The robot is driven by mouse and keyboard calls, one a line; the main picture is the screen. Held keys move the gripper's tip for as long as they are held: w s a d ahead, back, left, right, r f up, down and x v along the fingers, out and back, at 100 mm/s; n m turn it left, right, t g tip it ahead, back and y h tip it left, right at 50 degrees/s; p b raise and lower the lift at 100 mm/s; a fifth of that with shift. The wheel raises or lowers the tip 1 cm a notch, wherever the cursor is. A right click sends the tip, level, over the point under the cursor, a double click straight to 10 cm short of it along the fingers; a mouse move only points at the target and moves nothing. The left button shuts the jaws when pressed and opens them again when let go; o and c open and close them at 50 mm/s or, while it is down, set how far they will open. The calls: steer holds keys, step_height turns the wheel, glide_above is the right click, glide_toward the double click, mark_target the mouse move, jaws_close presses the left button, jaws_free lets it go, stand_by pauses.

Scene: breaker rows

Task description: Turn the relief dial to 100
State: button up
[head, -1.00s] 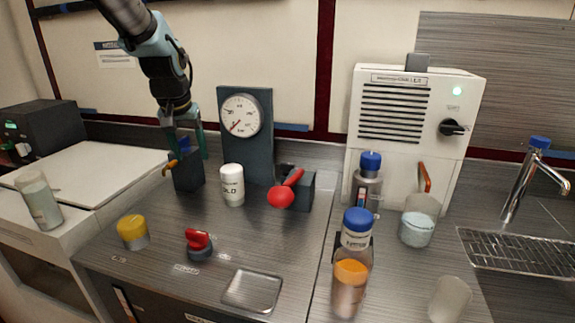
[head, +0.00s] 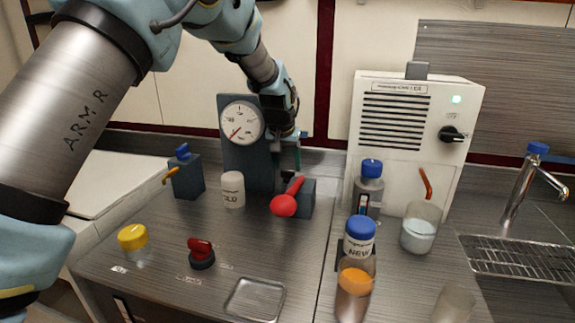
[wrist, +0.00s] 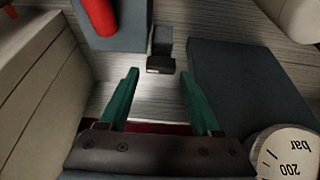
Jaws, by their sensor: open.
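Which part is the relief dial I cannot tell, as the small labels are illegible. The pressure gauge (head: 241,122) has a white face on a dark upright panel; its rim shows in the wrist view (wrist: 287,152), reading "bar" and "200". A red knob on a black base (head: 201,254) stands on the bench. A red-handled lever (head: 284,205) sits on a dark block right of the panel. My gripper (head: 288,168) is open and empty, above and behind this block, beside the panel. In the wrist view a small dark block (wrist: 161,50) lies beyond and between the fingertips (wrist: 158,75).
A yellow-capped jar (head: 133,243) and a shallow tray (head: 254,298) are in front. The blue-capped "NEW" bottle (head: 357,270) and white machine (head: 410,140) stand right.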

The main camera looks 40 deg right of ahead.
mark_target(286, 175)
steer(key=shift+x, duration=1.3)
jaws_close()
